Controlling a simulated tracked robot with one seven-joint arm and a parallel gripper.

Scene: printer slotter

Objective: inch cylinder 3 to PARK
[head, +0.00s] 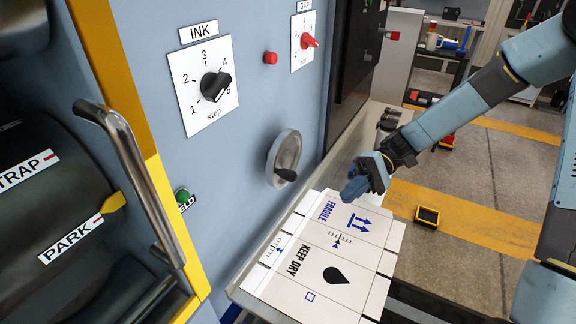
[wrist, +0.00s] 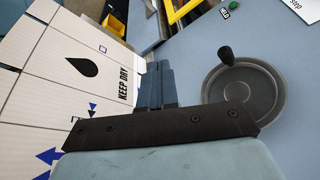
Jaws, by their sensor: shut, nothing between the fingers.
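The dark cylinder (head: 40,190) is behind the open yellow-edged frame at left in the head view. It carries a TRAP label (head: 25,170) and, lower, a PARK label (head: 70,240), each with a red line at its right end. A yellow pointer (head: 113,203) has its tip close to PARK's red line; exact alignment cannot be told. The grey handwheel (head: 284,158) with a dark knob (head: 286,174) is on the blue panel, also in the wrist view (wrist: 243,98). My gripper (head: 354,190) is shut and empty, right of the handwheel and apart from it, above the cardboard.
Flat printed cardboard (head: 325,255) lies on a ledge below my gripper. A metal bar handle (head: 125,170) stands out before the cylinder. A green button (head: 182,197), red button (head: 270,58), INK dial (head: 215,85) and GAP dial (head: 308,41) are on the panel.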

